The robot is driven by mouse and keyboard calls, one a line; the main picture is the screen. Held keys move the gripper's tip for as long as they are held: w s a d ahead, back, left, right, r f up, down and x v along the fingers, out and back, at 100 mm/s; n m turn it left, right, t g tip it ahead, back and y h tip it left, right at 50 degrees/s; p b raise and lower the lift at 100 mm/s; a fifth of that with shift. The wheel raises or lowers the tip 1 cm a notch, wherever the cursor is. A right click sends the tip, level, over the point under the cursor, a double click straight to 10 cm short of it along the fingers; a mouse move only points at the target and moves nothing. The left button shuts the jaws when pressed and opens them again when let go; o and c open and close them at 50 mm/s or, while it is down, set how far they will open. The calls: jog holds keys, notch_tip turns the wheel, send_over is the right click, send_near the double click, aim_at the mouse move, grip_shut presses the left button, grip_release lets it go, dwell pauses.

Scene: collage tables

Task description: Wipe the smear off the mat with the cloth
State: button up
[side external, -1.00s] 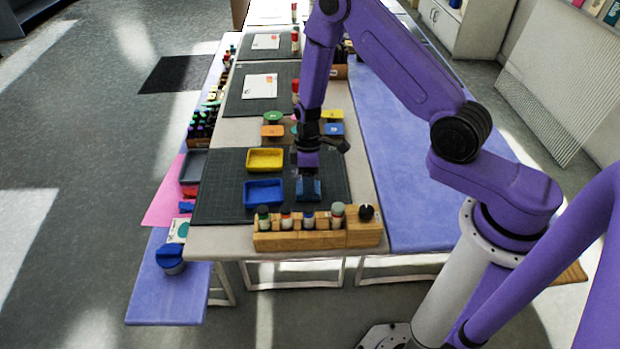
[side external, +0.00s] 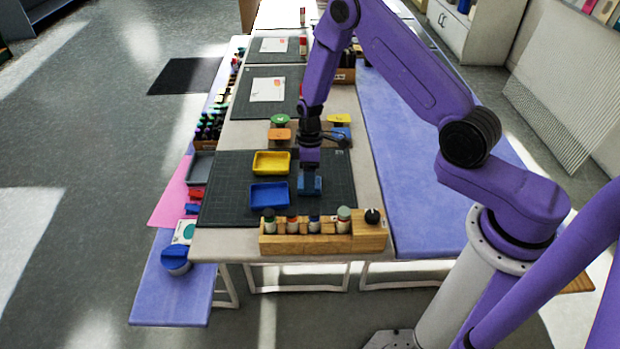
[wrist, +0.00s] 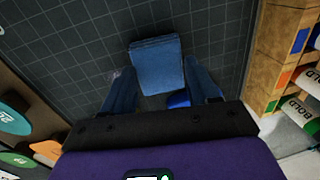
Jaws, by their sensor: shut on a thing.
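My gripper (side external: 310,175) points down over the right part of the dark gridded mat (side external: 222,200). It is shut on a blue cloth (side external: 311,188), which is low at the mat, right of the blue tray. In the wrist view the folded cloth (wrist: 157,62) shows between and beyond my two blue fingers (wrist: 160,85). The mat (wrist: 75,45) surrounds it. A small pale patch shows beside the left fingertip; I cannot tell whether it is the smear. I cannot make out a smear in the side view, and the area under the cloth is hidden.
A blue tray (side external: 269,196) and a yellow tray (side external: 272,163) stand on the mat left of my gripper. A wooden rack (side external: 322,240) with several bottles runs along the near table edge. Coloured discs and blocks (side external: 280,134) lie behind the mat.

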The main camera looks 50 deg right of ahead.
jog(key=shift+w+d, duration=2.75)
jog(key=shift+w, duration=0.05)
jog(key=shift+r, duration=0.15)
jog(key=shift+r, duration=2.4)
